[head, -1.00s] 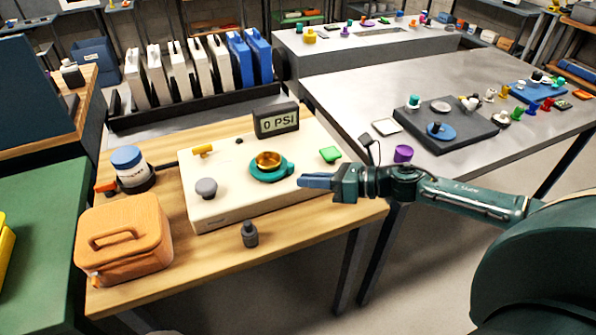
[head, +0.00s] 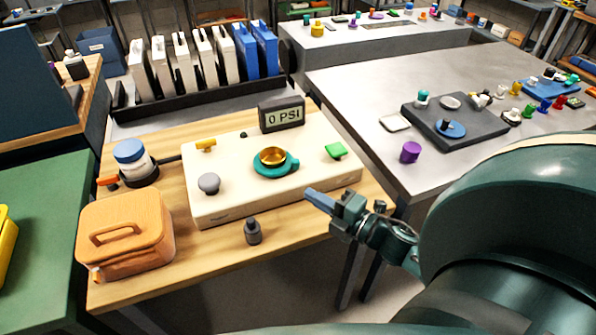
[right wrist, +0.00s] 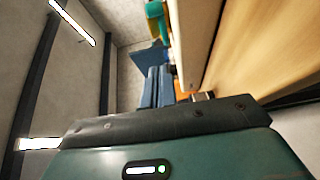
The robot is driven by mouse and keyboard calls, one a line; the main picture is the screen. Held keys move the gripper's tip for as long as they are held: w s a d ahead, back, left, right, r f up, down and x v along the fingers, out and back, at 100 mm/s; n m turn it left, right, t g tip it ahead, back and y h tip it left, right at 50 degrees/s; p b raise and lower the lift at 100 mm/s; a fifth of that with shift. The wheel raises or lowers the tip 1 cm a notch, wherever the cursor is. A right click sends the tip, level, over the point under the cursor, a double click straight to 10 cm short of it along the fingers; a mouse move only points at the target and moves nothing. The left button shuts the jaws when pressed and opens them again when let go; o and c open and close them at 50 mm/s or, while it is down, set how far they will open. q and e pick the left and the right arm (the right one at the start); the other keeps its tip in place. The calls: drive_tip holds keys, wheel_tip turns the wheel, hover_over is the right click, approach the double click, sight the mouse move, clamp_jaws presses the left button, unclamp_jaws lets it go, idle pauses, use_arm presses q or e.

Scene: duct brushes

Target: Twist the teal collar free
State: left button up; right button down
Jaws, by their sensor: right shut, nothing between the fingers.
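The teal collar (head: 291,166) sits on the cream panel box (head: 215,211), around the base of a brass cup (head: 273,157). A tab of the collar sticks out to the right. My right gripper (head: 308,193) is shut and empty. In the head view it is at the front right of the box, apart from the collar. In the right wrist view my blue right fingers (right wrist: 156,88) are together, with a teal piece (right wrist: 156,22) beyond them. My left gripper is not in view.
A gauge reading 0 PSI (head: 282,114) stands behind the collar. The box also has a grey knob (head: 209,183), a yellow handle (head: 206,145) and a green piece (head: 336,150). A dark bottle (head: 252,232) stands in front. The grey table (head: 360,90) lies to the right.

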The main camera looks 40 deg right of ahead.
drive_tip(key=x, duration=0.5)
drive_tip(key=shift+w+a+r+p, duration=0.1)
drive_tip(key=shift+w+p, duration=0.25)
drive_tip(key=shift+w, duration=0.05)
drive_tip(key=shift+w+d, duration=1.05)
drive_tip(key=shift+d, duration=0.1)
drive_tip(key=shift+w+d, duration=0.25)
drive_tip(key=shift+d, duration=0.2)
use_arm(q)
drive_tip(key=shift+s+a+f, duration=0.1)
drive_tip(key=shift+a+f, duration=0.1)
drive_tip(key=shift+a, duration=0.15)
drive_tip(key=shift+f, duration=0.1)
